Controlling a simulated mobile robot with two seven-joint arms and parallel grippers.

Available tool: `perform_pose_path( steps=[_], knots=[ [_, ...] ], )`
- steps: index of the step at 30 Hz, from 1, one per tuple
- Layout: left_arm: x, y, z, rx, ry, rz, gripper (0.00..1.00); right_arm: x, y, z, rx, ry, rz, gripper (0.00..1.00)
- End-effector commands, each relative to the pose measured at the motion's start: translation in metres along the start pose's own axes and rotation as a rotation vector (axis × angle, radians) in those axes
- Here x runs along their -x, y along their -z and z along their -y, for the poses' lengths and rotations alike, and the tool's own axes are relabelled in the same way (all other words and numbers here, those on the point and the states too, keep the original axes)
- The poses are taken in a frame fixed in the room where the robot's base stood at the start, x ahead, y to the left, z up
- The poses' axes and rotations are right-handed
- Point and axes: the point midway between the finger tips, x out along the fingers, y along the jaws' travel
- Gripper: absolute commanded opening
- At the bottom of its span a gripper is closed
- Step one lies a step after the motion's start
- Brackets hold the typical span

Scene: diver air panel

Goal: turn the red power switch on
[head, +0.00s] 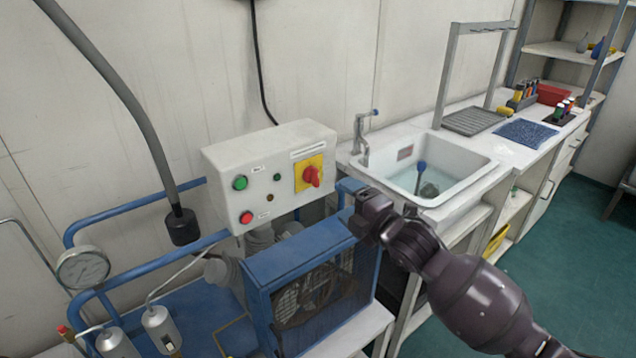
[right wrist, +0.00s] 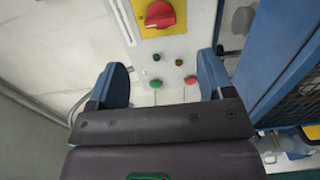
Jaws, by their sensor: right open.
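The red power switch (head: 312,176) is a rotary knob on a yellow plate (head: 301,184), on the right part of the front of a white control box (head: 222,166). My right gripper (head: 364,220) is in front of the box, to the right of and below the switch in the head view. In the right wrist view the red switch (right wrist: 160,14) is at the top edge, beyond the two spread fingers of my gripper (right wrist: 163,76). The gripper is open and empty, apart from the switch. Whether the knob stands at on or off is unreadable. My left gripper is out of view.
The box also carries a green button (head: 240,183), a red button (head: 246,217) and two small lamps. Below it is a blue-framed machine with a mesh guard (head: 325,288). A white sink (head: 450,165) stands right of the box.

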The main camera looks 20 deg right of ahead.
Motion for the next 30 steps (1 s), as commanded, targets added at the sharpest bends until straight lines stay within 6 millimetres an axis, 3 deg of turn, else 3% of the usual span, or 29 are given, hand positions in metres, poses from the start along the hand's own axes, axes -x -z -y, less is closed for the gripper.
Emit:
perform_pose_path(
  steps=[18, 30],
  knots=[
    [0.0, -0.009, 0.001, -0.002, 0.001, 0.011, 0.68, -0.09, 0.0, 0.001, -0.005, 0.0, 0.001, 0.74],
    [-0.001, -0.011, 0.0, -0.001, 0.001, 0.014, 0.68, -0.103, 0.0, 0.0, -0.004, 0.0, 0.001, 0.74]
  ],
)
